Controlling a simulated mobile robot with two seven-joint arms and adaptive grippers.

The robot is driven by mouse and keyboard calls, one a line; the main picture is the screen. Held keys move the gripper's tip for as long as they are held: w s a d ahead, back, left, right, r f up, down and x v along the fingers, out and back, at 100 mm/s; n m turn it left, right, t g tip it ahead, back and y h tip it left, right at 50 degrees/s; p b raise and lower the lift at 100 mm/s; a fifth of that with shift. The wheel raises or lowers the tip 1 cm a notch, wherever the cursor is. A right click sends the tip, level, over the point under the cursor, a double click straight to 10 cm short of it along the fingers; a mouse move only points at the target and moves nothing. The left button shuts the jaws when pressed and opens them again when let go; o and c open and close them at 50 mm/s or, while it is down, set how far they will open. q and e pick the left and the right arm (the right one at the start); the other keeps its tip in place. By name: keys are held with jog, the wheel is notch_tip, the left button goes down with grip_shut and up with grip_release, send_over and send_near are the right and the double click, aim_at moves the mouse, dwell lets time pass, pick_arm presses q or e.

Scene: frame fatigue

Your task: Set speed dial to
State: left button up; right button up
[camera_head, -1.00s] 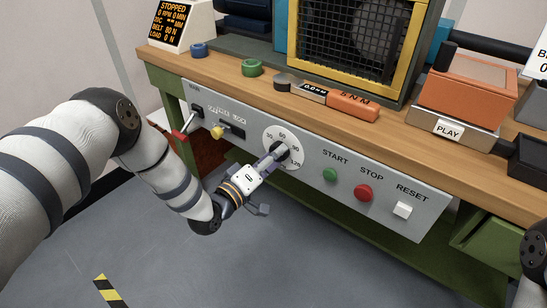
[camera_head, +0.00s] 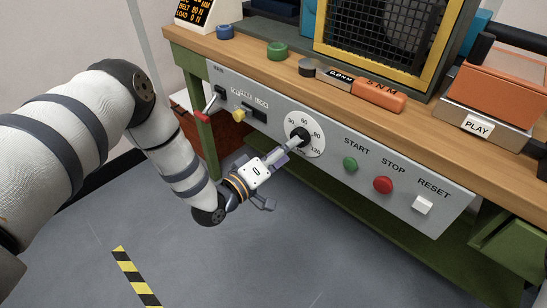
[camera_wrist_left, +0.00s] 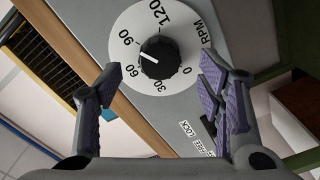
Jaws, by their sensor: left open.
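The speed dial is a white round plate (camera_head: 319,142) with a black knob (camera_head: 299,136) on the grey front panel. In the left wrist view the knob (camera_wrist_left: 161,64) shows a white pointer line between 60 and 90, on a scale (camera_wrist_left: 121,53) from 0 to 120 marked RPM. My left gripper (camera_head: 283,160) is just in front of the dial, at its lower left. In the left wrist view the left gripper (camera_wrist_left: 160,78) is open, with its fingers on either side of the knob and a visible gap to each. My right gripper is out of view.
On the panel, a red-tipped lever (camera_head: 203,116) and yellow knob (camera_head: 239,115) sit left of the dial. A green START button (camera_head: 350,164), red STOP button (camera_head: 383,185) and white RESET switch (camera_head: 422,204) sit right.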

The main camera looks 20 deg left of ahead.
pick_arm(q)
jog(key=v, duration=0.8)
jog(key=shift+s, duration=0.2)
jog(key=s+d+f+m+g+y+p, duration=0.1)
jog(key=s+d+f+m+g, duration=0.1)
jog(key=s+f+g, duration=0.5)
jog(key=s+d+f+m+g+y+p, duration=0.1)
jog(key=s+d+f+m+g+p, duration=0.2)
jog(key=s, duration=0.7)
jog(key=s+a+m+g+y, duration=0.1)
jog(key=s+a+g+y, duration=0.1)
jog(key=s, duration=1)
jog(key=s+a+m+g+y, duration=0.1)
jog(key=s+a+g+y, duration=0.1)
jog(key=s+a+g, duration=0.2)
jog(key=s+g, duration=0.3)
jog(key=s, duration=0.5)
jog(key=shift+a+r+m+g, duration=0.2)
jog(key=shift+a+m+g, duration=0.05)
jog(key=shift+m+g, duration=0.05)
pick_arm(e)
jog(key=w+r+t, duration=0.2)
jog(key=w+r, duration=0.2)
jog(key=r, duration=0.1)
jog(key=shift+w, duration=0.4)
pick_arm(q)
jog(key=shift+w, duration=0.1)
